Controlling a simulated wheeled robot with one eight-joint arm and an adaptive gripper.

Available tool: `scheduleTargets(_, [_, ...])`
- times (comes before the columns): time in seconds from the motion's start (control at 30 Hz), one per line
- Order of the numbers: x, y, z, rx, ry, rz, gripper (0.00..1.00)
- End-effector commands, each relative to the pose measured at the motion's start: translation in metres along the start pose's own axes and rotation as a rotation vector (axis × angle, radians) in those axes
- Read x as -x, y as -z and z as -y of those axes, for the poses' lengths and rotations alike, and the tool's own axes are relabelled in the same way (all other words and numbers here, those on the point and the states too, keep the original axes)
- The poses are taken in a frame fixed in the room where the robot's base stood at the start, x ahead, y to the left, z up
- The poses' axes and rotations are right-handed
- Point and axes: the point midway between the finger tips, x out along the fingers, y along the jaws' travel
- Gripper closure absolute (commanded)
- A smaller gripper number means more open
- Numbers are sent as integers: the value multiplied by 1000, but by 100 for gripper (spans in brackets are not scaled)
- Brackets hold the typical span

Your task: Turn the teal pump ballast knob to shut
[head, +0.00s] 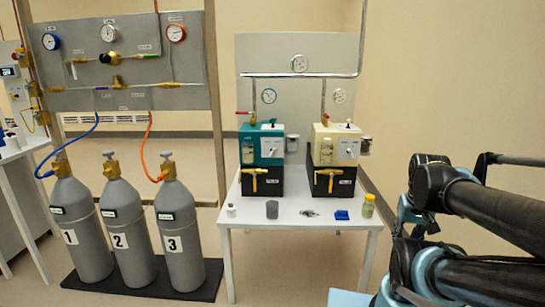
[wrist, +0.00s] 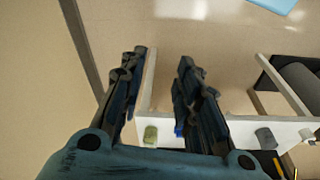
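The teal pump (head: 262,147) stands on a black base on the white table in the head view. A small dark knob (head: 272,121) sits on its top and a pale lever-like fitting (head: 276,154) on its front; I cannot tell which is the ballast knob or how it is set. My gripper (wrist: 160,75) is open, with two dark fingers apart and nothing between them. The teal pump's body is not clearly in the wrist view. In the head view only my arm shows, at right.
A cream pump (head: 336,146) stands right of the teal one. Gas cylinders (head: 128,228) stand at left. Pipes and gauges rise behind the pumps.

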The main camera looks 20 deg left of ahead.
Motion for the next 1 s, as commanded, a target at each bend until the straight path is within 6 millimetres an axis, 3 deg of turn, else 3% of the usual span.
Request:
scheduleTargets(0.07, [6, -5, 0, 13, -6, -14, 70])
scheduleTargets(0.17, [8, 5, -4, 64, -33, -24, 70])
scheduleTargets(0.57, [18, 98, -10, 497, -266, -114, 70])
scheduleTargets(0.77, [23, 151, 6, 726, -391, -167, 70])
scheduleTargets(1.0, [27, 211, 41, 997, -548, -236, 70])
